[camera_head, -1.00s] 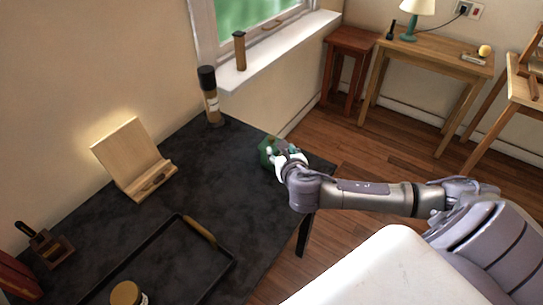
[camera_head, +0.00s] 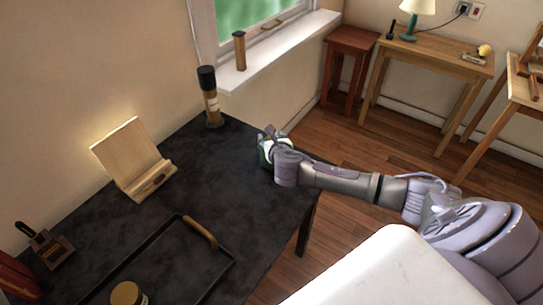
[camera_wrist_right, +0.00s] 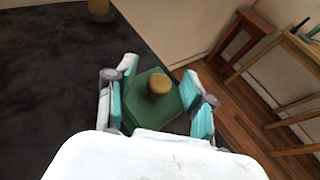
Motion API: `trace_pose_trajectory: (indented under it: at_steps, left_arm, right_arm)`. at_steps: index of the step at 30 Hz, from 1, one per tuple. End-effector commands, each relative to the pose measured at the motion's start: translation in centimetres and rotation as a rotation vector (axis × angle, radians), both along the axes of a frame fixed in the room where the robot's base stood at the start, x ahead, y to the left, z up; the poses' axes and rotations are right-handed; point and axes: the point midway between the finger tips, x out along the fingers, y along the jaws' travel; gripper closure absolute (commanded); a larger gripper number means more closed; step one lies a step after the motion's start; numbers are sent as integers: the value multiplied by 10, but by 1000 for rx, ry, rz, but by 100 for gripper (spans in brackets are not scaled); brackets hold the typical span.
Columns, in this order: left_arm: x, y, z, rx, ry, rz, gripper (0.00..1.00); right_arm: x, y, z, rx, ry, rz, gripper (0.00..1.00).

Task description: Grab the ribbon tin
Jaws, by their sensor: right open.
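A green, angular tin with a round tan knob on its lid, apparently the ribbon tin (camera_wrist_right: 150,103), stands at the right end of the dark table. My right gripper (camera_wrist_right: 160,72) is open, with one finger on each side of the tin in the wrist view; I cannot tell whether either touches it. In the head view the right gripper (camera_head: 271,142) covers most of the tin (camera_head: 264,156), leaving a little green visible. My left gripper is not in view.

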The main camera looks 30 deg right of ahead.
Motion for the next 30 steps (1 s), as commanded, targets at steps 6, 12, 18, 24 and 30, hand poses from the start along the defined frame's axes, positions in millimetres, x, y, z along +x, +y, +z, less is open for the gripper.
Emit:
trace_pose_trajectory:
  at_steps: [6, 12, 18, 24, 30]
  left_arm:
    - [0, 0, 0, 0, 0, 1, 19]
    - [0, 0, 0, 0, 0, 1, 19]
    - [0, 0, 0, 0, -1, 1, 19]
    - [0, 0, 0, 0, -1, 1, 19]
    - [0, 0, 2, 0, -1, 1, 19]
  right_arm:
    - [0, 0, 0, 0, 0, 0, 73]
    - [0, 0, 0, 0, 0, 0, 100]
    - [0, 0, 1, 0, -1, 0, 100]
    - [0, 0, 2, -1, -2, 0, 100]
    - [0, -1, 15, -1, -4, 0, 100]
